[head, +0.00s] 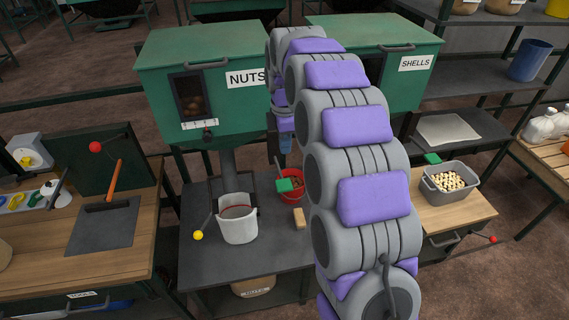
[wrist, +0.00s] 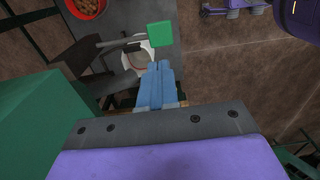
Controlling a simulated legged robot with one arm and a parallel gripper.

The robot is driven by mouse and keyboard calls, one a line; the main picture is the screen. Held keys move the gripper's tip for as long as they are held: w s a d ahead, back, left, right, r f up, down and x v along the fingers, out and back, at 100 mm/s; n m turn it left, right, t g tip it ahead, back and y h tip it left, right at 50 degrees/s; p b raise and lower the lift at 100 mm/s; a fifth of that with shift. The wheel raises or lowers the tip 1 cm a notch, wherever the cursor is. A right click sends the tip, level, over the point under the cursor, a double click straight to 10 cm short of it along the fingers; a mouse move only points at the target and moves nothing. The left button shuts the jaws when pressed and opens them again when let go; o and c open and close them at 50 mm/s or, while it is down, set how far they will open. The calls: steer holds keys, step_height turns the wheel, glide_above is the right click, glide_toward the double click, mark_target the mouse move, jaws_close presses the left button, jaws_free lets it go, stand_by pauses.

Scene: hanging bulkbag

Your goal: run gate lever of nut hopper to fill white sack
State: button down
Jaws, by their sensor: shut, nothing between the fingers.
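The green nut hopper (head: 160,60) with the NUTS label stands left of my arm, brown nuts showing in its window (head: 194,103). The white sack (head: 238,230) stands open below its spout; its fill level is unclear. It shows partly in the wrist view (wrist: 143,50), behind a lever. That lever is a grey rod with a green handle (wrist: 159,35); the green handle also shows in the head view (head: 284,185), in front of the red bucket. My gripper (wrist: 156,68) has its blue fingers together and empty, just below the green handle in the wrist view, apart from it.
A red bucket (head: 299,181) of nuts stands right of the sack, near a wooden block (head: 299,219). A yellow-knobbed lever (head: 198,235) is left of the sack. The SHELLS hopper (head: 420,45) is at right, partly hidden by my arm. A grey tub (head: 432,190) sits on the right bench.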

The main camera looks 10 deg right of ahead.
mark_target(283, 184)
step_height(283, 184, down, 13)
steer(key=shift+a+f+b, duration=0.15)
steer(key=shift+f+b, duration=0.05)
steer(key=shift+b, duration=0.75)
steer(key=shift+a, duration=0.15)
